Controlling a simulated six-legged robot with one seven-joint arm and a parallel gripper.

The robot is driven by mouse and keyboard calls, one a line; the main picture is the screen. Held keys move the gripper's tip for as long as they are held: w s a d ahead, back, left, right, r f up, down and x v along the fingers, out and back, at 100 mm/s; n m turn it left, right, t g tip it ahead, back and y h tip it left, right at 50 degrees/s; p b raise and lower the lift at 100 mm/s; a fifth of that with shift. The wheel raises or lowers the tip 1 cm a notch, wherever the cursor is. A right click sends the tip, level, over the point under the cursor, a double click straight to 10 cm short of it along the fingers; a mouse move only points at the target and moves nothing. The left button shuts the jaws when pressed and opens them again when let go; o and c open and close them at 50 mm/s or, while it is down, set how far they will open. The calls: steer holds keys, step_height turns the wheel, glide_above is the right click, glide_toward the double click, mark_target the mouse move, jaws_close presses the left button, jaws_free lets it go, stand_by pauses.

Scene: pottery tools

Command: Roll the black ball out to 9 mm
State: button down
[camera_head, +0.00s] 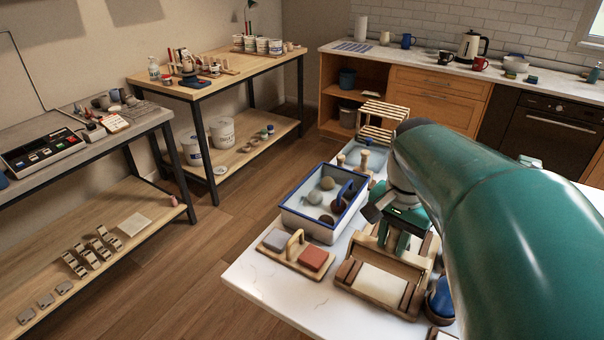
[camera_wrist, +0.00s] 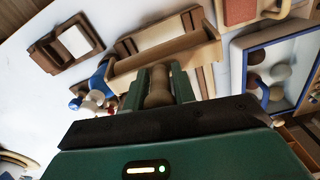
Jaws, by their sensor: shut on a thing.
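My gripper (camera_head: 396,236), with green fingers, is shut on the wooden handle (camera_wrist: 158,88) of a wooden bar (camera_wrist: 165,58). The bar is over a wooden board with brown side rails and a pale flat bed (camera_head: 380,284); I cannot tell whether they touch. The board also shows behind the bar in the wrist view (camera_wrist: 158,36). Several pale and dark balls lie in a white, blue-rimmed tray (camera_head: 300,222) left of the board.
A wooden holder with a grey block (camera_head: 275,239) and a red block (camera_head: 314,258) stands in front of the tray. A blue round object (camera_head: 441,300) sits right of the board. A slatted wooden rack (camera_head: 378,122) stands behind. The white table's front left corner is clear.

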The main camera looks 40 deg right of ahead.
steer(key=shift+a+f, duration=0.1)
steer(key=shift+f, duration=2.4)
steer(key=shift+f, duration=0.25)
steer(key=c, duration=1.1)
jaws_free()
steer(key=shift+o, duration=0.2)
